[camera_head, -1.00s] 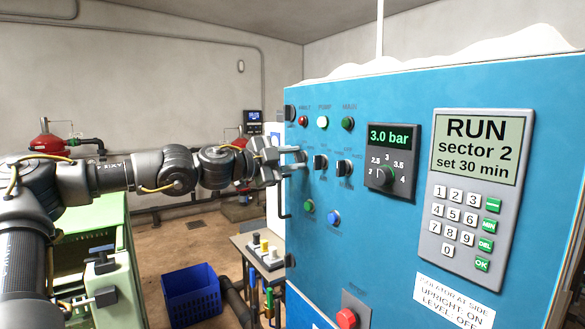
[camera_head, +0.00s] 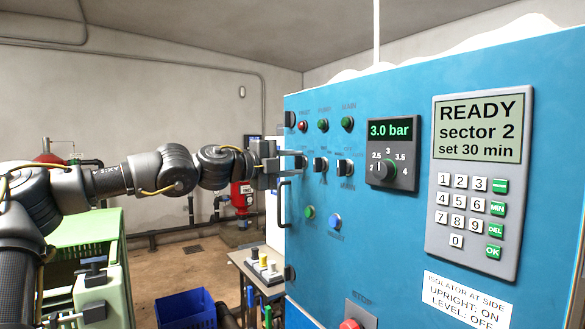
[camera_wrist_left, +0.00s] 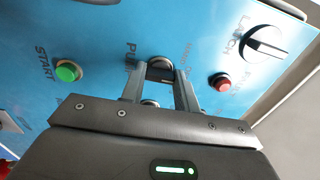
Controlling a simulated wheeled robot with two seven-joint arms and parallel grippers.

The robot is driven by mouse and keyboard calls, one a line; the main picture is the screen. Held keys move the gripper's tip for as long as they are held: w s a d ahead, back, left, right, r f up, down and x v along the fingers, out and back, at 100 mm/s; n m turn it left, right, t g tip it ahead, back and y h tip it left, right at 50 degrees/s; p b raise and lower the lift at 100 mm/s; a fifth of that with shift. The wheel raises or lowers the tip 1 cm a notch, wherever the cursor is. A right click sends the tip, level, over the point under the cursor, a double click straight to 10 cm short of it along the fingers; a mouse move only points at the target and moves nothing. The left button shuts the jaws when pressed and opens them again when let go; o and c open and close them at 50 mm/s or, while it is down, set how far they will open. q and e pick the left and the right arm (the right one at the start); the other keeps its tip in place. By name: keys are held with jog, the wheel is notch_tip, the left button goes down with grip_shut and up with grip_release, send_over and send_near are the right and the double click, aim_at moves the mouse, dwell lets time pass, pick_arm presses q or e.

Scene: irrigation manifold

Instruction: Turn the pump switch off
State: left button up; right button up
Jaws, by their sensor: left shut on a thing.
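The blue control panel (camera_head: 400,240) fills the right of the head view. My left gripper (camera_head: 303,162) is at its left edge, its fingers against the panel face. In the left wrist view, the fingers of the same gripper (camera_wrist_left: 160,78) are closed around the dark knob of the pump switch (camera_wrist_left: 160,72), beside a partly covered "PU..." label. The middle lamp of the top row (camera_head: 323,125) is dark green, unlit. The display (camera_head: 478,126) reads READY, sector 2, set 30 min. My right gripper is not in view.
Two more black switches (camera_head: 320,165) (camera_head: 345,168) are just right of the gripper. A door handle (camera_head: 284,204) and a green START button (camera_head: 309,212) are below. In the left wrist view, a red lamp (camera_wrist_left: 222,82) and the LATCH knob (camera_wrist_left: 265,42) are close to the fingers.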

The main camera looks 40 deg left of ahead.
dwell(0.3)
pick_arm(q)
jog(key=o, duration=1)
jog(key=shift+s+a+b, duration=0.15)
jog(key=shift+s+b, duration=0.15)
jog(key=shift+s, duration=0.15)
jog(key=shift+b+v, duration=2.1)
jog(key=shift+v, duration=2.8)
